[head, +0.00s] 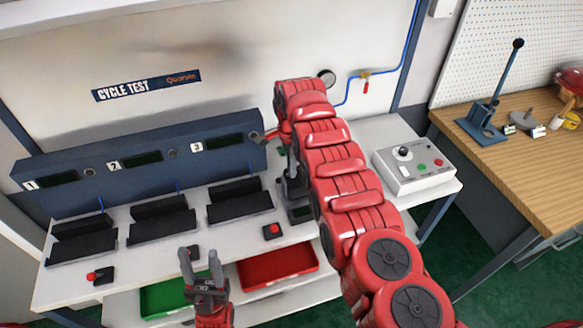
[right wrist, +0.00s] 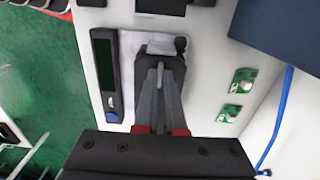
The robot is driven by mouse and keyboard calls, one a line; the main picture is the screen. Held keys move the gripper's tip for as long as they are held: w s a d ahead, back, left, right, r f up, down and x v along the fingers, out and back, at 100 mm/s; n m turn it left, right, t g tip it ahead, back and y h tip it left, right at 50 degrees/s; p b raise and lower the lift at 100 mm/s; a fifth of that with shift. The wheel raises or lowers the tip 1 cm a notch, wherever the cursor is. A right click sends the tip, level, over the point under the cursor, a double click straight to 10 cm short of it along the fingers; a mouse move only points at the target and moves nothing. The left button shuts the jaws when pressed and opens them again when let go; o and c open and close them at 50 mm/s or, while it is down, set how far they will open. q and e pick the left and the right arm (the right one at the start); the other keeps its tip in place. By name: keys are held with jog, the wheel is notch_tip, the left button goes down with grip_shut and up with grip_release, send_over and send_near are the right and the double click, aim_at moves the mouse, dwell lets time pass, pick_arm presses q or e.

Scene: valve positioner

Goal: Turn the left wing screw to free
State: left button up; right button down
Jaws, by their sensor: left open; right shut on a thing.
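In the right wrist view my right gripper (right wrist: 160,72) points at a dark fixture (right wrist: 178,64) on a pale base. Its fingers are together on a small part at the fixture, which looks like the wing screw; the fingertips mostly hide it. I cannot make out which way its wings point. A black knob (right wrist: 181,43) stands at the fixture's corner. In the head view my red right arm covers most of this spot. My left gripper (head: 201,267) is open and empty, low in front of the bench, apart from the fixture.
A black instrument (right wrist: 105,75) with a blue knob lies beside the fixture. Two small green boards (right wrist: 242,81) lie on the other side. Numbered black stations (head: 160,220) line the bench. A control box (head: 414,169) stands right of my arm. Green and red trays (head: 278,268) sit below.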

jog(key=n+b, duration=0.2)
jog(key=n, duration=0.1)
jog(key=n+b, duration=0.1)
jog(key=b, duration=0.1)
jog(key=shift+f, duration=0.25)
jog(key=shift+n+b, duration=0.7)
jog(key=shift+n, duration=0.4)
jog(key=shift+r+n+b, duration=0.1)
jog(key=shift+n+b, duration=0.35)
jog(key=shift+n, duration=0.45)
jog(key=shift+r+n, duration=0.1)
jog(key=shift+n, duration=1.7)
jog(key=n, duration=0.6)
jog(key=shift+p, duration=0.4)
jog(key=shift+n, duration=0.3)
